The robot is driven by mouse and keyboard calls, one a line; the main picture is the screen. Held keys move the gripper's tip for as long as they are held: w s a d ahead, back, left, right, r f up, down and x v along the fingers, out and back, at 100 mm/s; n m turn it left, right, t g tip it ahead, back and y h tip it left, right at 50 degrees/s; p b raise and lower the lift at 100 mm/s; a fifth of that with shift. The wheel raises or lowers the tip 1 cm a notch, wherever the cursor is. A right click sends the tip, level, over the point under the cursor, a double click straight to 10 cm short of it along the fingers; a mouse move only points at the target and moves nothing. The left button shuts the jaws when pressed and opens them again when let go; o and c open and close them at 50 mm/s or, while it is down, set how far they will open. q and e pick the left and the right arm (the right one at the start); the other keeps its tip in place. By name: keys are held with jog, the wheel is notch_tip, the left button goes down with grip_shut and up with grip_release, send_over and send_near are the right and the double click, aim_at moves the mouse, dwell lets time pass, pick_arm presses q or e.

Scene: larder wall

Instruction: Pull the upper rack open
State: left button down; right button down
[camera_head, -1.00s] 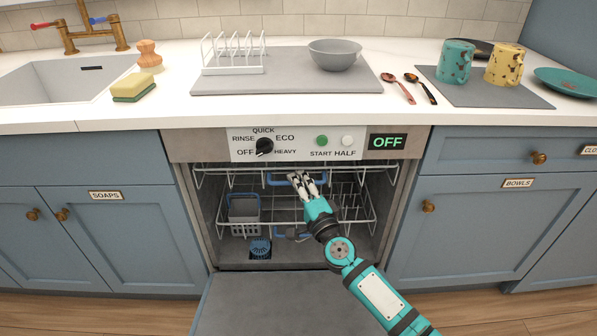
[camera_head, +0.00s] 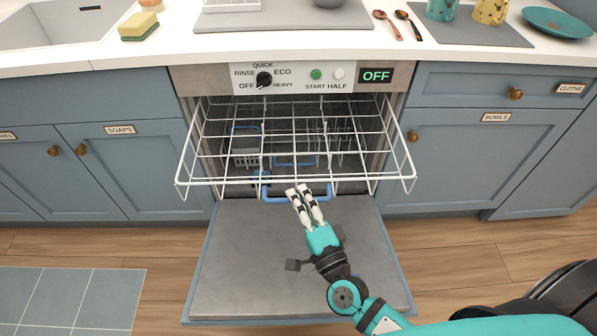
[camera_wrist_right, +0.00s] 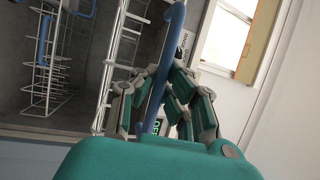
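The upper rack (camera_head: 376,178) is a white wire basket, drawn far out of the dishwasher over the lowered door. A blue handle (camera_head: 274,200) hangs at the middle of its front. My right gripper (camera_head: 299,189) is at this handle, its fingers around the bar. In the right wrist view the blue handle (camera_wrist_right: 175,25) passes between the fingers of my right gripper (camera_wrist_right: 154,90), which are closed in on it. The fingers partly hide the handle. My left gripper is not in view.
The dishwasher door (camera_head: 240,260) lies open below the rack. The lower rack with a grey cutlery basket (camera_head: 245,150) stays inside. Blue cupboards flank the opening. A counter (camera_head: 150,55) runs above, with a sponge (camera_head: 139,25) and two spoons. A blue mat (camera_head: 70,295) lies on the floor.

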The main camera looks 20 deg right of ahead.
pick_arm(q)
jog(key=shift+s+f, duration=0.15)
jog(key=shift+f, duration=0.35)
pick_arm(e)
jog(key=shift+s+a+f, duration=0.1)
jog(key=shift+s+a, duration=0.1)
jog(key=shift+s, duration=0.5)
jog(key=shift+s+a+f, duration=0.1)
jog(key=shift+s+a, duration=0.05)
jog(key=shift+s, duration=0.5)
jog(key=c, duration=2)
grip_release()
jog(key=o, duration=0.6)
jog(key=shift+w, duration=0.1)
jog(key=shift+r, duration=0.1)
jog(key=v, duration=1.2)
